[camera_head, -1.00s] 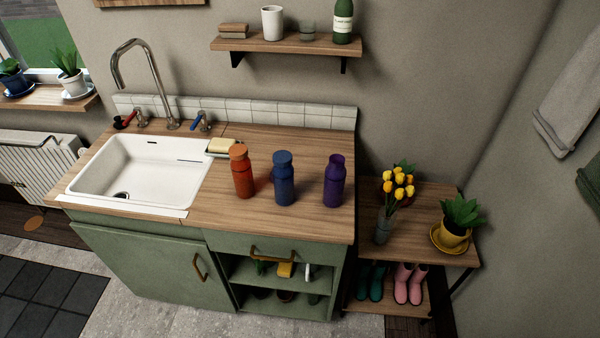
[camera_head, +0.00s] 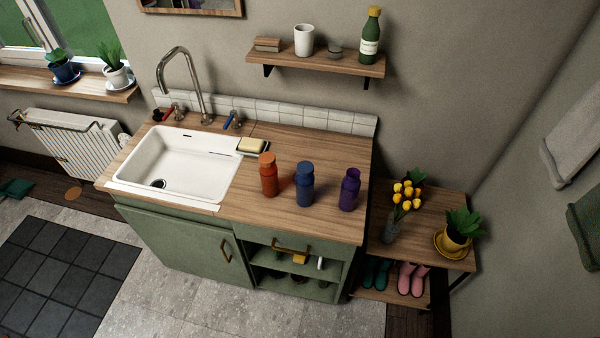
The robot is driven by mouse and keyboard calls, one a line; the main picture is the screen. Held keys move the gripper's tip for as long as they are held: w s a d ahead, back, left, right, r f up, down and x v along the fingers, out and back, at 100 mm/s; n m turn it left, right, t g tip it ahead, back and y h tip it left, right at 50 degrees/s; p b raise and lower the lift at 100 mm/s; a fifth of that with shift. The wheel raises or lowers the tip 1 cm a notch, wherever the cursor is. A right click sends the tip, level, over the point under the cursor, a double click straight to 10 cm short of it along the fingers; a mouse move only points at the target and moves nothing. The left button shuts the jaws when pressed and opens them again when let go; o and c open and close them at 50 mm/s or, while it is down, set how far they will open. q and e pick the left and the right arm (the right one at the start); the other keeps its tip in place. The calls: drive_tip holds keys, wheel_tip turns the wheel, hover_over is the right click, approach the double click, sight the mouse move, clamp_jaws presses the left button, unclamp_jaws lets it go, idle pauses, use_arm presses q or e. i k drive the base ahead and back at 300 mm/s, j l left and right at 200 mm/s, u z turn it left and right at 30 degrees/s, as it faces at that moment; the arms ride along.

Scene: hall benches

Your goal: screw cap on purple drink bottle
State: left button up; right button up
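The purple bottle (camera_head: 349,191) stands upright on the wooden counter, the rightmost of three bottles. Its top looks like a bare neck with a dark opening, though it is small in view. The blue bottle (camera_head: 304,186) stands to its left and the orange bottle (camera_head: 268,177) further left, both with tops in their own colours. I cannot make out a loose purple cap anywhere. Neither of my grippers is in view.
A white sink (camera_head: 190,160) fills the counter's left part, with a sponge (camera_head: 251,145) on a dish behind the orange bottle. A side table (camera_head: 425,250) with yellow flowers (camera_head: 405,192) and a potted plant (camera_head: 461,227) stands right. Grey floor (camera_head: 190,305) in front is clear.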

sight(351, 185)
drive_tip(key=i+l+u, duration=0.1)
drive_tip(key=l+u, duration=0.75)
drive_tip(key=i+l, duration=0.05)
drive_tip(key=l, duration=0.05)
